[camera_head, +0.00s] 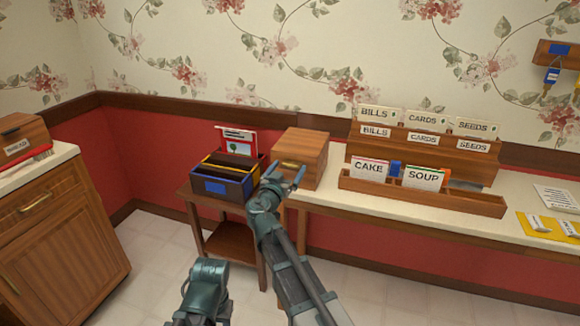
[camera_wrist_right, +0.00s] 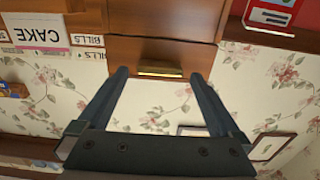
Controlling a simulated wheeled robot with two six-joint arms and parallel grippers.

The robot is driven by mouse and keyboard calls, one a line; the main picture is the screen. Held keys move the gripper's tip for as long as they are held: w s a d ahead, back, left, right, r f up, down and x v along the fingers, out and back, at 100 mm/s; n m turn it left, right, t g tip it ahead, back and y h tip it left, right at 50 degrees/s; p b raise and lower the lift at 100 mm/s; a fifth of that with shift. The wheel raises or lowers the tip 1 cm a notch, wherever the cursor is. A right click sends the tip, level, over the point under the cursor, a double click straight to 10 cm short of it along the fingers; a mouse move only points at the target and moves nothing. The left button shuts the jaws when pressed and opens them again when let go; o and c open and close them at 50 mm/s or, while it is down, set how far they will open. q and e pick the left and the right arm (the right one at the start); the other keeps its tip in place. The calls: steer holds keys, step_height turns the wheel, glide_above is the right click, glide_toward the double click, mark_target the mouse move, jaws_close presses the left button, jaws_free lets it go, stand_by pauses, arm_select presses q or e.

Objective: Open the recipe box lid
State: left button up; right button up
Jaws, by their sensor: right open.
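The recipe box is a brown wooden box (camera_head: 300,148) at the left end of the cream-topped counter, and its lid looks shut. A brass pull (camera_wrist_right: 160,74) is on its front. My right gripper (camera_head: 286,174) is open in front of the box, its fingertips near the front face. In the right wrist view the box (camera_wrist_right: 160,50) shows at the top, and the open fingers (camera_wrist_right: 159,80) are on either side of the pull, with nothing between them. I cannot tell whether they touch the box.
A dark open-topped bin (camera_head: 222,185) with a blue label stands on a small side table left of the box. A wooden rack with CAKE (camera_head: 370,171) and SOUP (camera_head: 423,177) cards stands to the right. A cabinet (camera_head: 60,225) is at the far left.

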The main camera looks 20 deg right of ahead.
steer(key=shift+x, duration=1.1)
steer(key=shift+c, duration=0.3)
jaws_close()
